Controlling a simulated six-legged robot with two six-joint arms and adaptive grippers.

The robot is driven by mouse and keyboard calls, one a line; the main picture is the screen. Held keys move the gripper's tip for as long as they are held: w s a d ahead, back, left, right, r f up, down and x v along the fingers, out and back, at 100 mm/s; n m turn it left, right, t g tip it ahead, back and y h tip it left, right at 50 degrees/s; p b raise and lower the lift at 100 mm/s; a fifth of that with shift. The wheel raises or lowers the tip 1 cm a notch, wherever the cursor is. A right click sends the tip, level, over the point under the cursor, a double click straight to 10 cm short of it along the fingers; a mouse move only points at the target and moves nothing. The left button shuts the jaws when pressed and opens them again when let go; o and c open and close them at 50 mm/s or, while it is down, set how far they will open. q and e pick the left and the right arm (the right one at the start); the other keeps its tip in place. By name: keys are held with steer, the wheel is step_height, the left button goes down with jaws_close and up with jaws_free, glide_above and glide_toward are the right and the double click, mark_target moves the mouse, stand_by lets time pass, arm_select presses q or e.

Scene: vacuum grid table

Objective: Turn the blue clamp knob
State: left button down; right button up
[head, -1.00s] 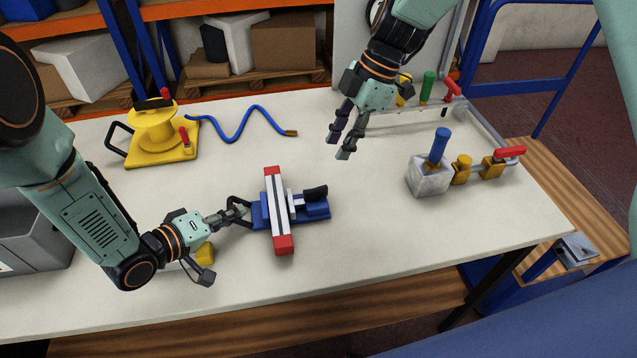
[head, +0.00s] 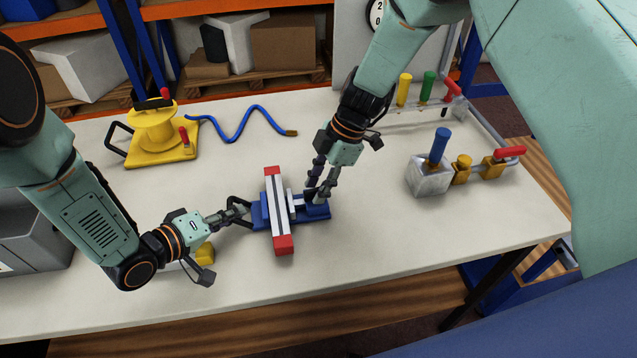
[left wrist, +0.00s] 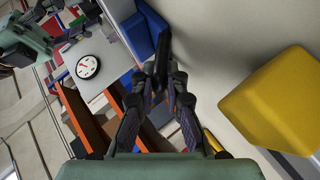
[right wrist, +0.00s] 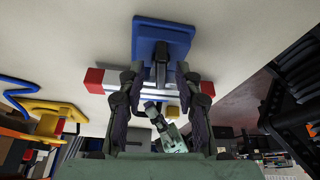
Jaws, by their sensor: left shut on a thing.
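The blue clamp (head: 260,217) lies on the table, with a white bar (head: 279,212) with red ends across it. My left gripper (head: 240,208) is shut on the clamp's black handle at its left side; the handle shows between the fingers in the left wrist view (left wrist: 162,58). My right gripper (head: 319,195) is over the clamp's right end. In the right wrist view its fingers (right wrist: 158,78) stand apart on either side of the black knob (right wrist: 161,52), above the blue base (right wrist: 163,28). Gaps show beside the knob; the knob is mostly hidden in the head view.
A yellow block (head: 205,254) sits under my left wrist. A yellow reel stand (head: 160,150) and blue hose (head: 240,125) lie at the back left. A grey block with a blue handle (head: 430,177) stands to the right. The table front is clear.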

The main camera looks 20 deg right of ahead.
jaws_close()
stand_by(0.3)
steer(key=shift+m, duration=0.3)
steer(key=m+t, duration=0.1)
steer(key=m, duration=0.2)
steer(key=shift+s, duration=0.1)
steer(key=m+t, duration=0.1)
steer(key=m, duration=0.1)
steer(key=m+t, duration=0.1)
steer(key=m, duration=0.1)
steer(key=shift+s+a+h, duration=0.1)
steer(key=shift+h, duration=0.2)
steer(key=m, duration=0.2)
steer(key=m+t+h, duration=0.1)
steer(key=m, duration=0.2)
steer(key=shift+s+a+m+h, duration=0.1)
steer(key=shift+m+h, duration=0.2)
steer(key=shift+m+t+h, duration=0.4)
steer(key=shift+m+h, duration=0.2)
steer(key=shift+m, duration=1.3)
